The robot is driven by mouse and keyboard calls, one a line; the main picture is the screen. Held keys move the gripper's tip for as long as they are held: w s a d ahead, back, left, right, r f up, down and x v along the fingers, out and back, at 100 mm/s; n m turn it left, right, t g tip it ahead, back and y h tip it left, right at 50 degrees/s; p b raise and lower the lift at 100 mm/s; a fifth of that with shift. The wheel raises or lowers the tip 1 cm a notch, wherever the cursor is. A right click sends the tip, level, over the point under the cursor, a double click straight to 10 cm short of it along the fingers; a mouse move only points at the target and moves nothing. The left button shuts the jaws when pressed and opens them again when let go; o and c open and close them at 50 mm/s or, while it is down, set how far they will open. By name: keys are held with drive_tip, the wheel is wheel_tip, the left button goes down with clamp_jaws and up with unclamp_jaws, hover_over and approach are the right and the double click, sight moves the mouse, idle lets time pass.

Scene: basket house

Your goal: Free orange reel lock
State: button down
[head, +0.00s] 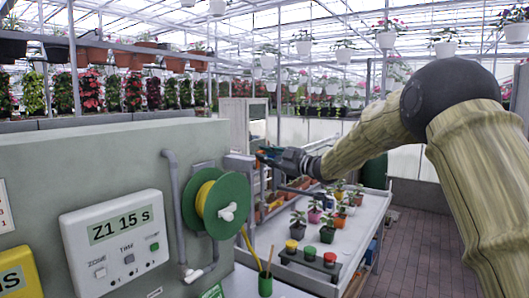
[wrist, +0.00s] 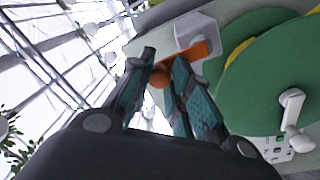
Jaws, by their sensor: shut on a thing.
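The orange reel lock (wrist: 190,54) shows in the wrist view as a flat lever with a rounded knob, in front of a pale grey block (wrist: 197,36). My gripper (wrist: 165,66) is shut on the lock, with one fingertip on each side of its knob. Beside it is the green reel (wrist: 265,85) with yellow line and a white crank handle (wrist: 291,108). In the head view, the reel (head: 228,203) hangs on the panel, and my gripper (head: 266,156) is behind it to the upper right. The fingertips and lock are too small to make out clearly there.
A grey-green panel (head: 90,150) carries a white timer box (head: 115,240) reading "Z1 15 s" and a grey pipe (head: 175,205). Right of it, a white bench (head: 350,235) holds potted plants and several coloured buttons. A green cup (head: 265,284) with sticks stands at the front.

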drive_tip(key=shift+w+d+r+m, duration=0.1)
drive_tip(key=shift+w+m, duration=0.05)
drive_tip(key=shift+m, duration=0.35)
drive_tip(key=c, duration=1.3)
unclamp_jaws()
drive_tip(key=v, duration=1.2)
